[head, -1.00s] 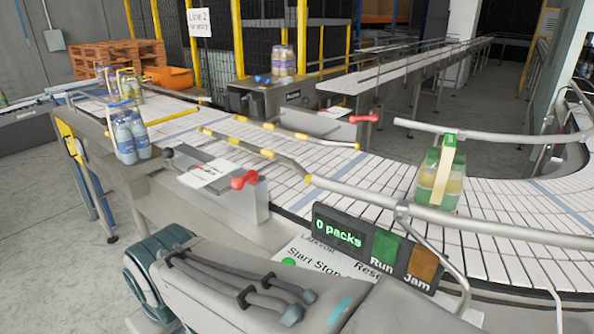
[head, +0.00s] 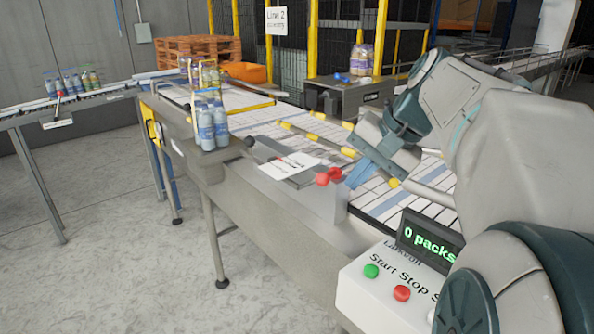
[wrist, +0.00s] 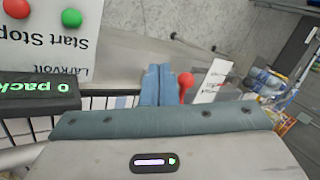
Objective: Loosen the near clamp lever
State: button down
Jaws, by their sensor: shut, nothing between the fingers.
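The near clamp lever (head: 323,179) has a red knobbed handle and sits on the metal block at the near side of the conveyor, beside a white label. Its red knob (wrist: 186,79) also shows in the wrist view, just right of my fingers. My gripper (head: 357,175) has blue fingers that are shut and empty, close to the right of the red handle in the head view. The fingers (wrist: 157,84) lie side by side in the wrist view. I cannot tell whether they touch the lever. The far clamp lever does not show in the head view.
A white control box (head: 385,290) with green and red buttons and a "0 packs" display (head: 430,240) stands close below my arm. Blue bottles (head: 212,128) stand on the conveyor's near left side. A guard rail runs along the belt (head: 395,205). Open floor lies front left.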

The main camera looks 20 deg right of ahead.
jog(key=w+d+r+m+t, duration=0.1)
jog(key=d+r+m, duration=0.1)
jog(key=d+r, duration=0.4)
send_near(329, 175)
jog(key=s+f, duration=0.3)
jog(key=shift+y, duration=0.3)
jog(key=shift+w+a+f+p, duration=0.2)
jog(key=shift+w+a+f, duration=0.3)
jog(key=shift+w+a, duration=0.25)
jog(key=shift+w+a+f+p, duration=0.15)
jog(key=shift+w+a+f, duration=0.35)
jog(key=shift+w+a, duration=0.3)
